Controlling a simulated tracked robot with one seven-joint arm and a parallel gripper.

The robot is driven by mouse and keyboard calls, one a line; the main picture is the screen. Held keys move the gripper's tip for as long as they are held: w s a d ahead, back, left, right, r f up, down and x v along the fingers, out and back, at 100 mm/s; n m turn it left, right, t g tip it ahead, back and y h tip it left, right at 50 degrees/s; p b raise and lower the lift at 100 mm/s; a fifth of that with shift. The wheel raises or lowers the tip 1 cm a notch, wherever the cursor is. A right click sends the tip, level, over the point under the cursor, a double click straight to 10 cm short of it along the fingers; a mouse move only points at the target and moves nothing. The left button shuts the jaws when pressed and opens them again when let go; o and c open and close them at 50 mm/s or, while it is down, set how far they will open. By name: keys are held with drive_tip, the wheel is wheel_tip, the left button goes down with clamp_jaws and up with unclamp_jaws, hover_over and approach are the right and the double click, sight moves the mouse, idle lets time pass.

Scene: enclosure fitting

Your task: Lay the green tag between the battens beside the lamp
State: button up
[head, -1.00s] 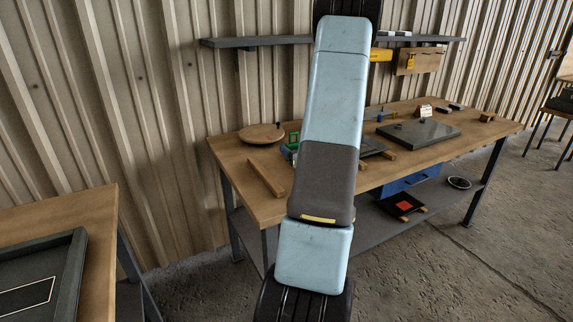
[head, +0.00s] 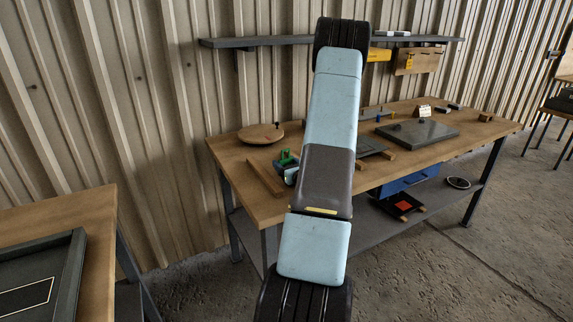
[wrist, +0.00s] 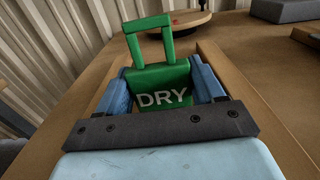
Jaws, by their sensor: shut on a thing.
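The green tag (wrist: 165,76), lettered DRY and with a handle-like green frame at its far end, is between the blue jaws of my gripper (wrist: 161,88) in the wrist view. My gripper is shut on it. The tag also shows in the head view (head: 287,159), low over the left part of the workbench. A wooden batten (head: 264,176) lies on the bench left of the tag. In the wrist view a wooden strip (wrist: 213,61) runs close to the right jaw. I cannot tell whether the tag touches the bench. My arm hides part of the bench; I cannot make out the lamp.
A round wooden board (head: 261,134) lies behind the tag. A dark grey plate (head: 417,132) lies on the right part of the workbench (head: 470,135). A shelf (head: 270,41) is on the wall above. A second table with a dark tray (head: 78,262) stands at the left.

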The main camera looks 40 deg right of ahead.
drive_tip(key=o, duration=1.1)
